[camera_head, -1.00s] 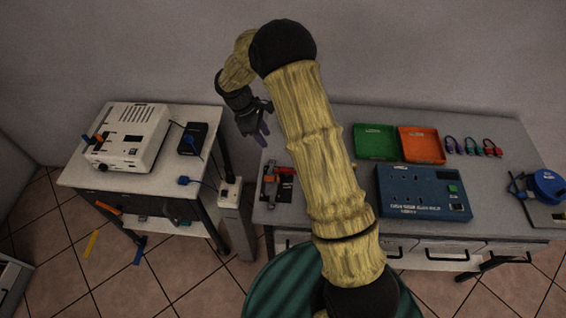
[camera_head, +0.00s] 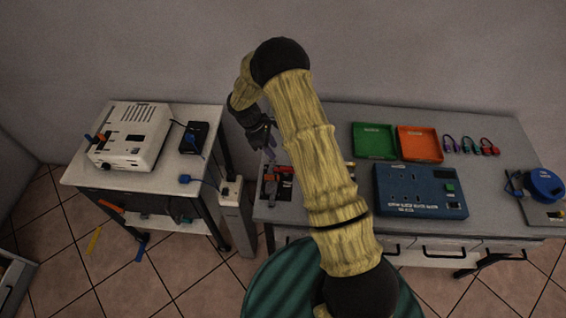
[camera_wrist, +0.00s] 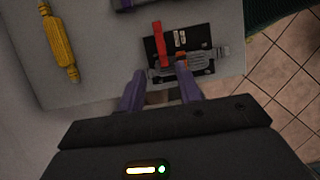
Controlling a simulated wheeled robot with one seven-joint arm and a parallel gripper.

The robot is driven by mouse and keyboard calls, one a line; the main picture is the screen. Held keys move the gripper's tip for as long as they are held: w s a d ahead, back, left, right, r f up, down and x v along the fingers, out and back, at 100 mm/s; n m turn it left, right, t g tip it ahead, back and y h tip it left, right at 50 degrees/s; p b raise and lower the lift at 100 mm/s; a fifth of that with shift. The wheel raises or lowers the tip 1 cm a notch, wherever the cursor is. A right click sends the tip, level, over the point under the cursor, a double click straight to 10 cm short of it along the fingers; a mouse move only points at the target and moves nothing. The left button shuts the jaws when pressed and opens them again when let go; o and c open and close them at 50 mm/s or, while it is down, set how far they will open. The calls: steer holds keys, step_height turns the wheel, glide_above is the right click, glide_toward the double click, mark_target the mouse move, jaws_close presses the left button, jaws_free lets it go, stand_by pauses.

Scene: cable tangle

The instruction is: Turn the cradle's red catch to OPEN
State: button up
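The cradle is a dark plate (camera_wrist: 176,36) with a grey ribbed holder, near the top middle of the wrist view. The red catch (camera_wrist: 160,45) is a straight red bar on the plate's left part. A small orange piece (camera_wrist: 181,58) sits to its right, partly behind a fingertip. My gripper (camera_wrist: 160,84) has two purple fingers spread apart with nothing held. It hovers by the cradle's near edge; the exact height is unclear. The catch's label is too small to read.
A yellow cable piece (camera_wrist: 59,42) lies left of the cradle. Green (camera_head: 375,153) and orange trays (camera_head: 419,157) and a blue socket box (camera_head: 420,209) stand farther right. A white device (camera_head: 130,138) is on the separate left table.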

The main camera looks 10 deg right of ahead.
mark_target(285, 168)
steer(key=p+x, duration=0.2)
steer(key=x, duration=0.7)
steer(key=shift+f+p, duration=0.2)
steer(key=shift+p, duration=0.2)
steer(key=shift+s+d+f, duration=0.2)
steer(key=shift+d+f, duration=0.05)
steer(key=shift+f, duration=0.35)
steer(key=shift+w, duration=0.1)
jaws_close()
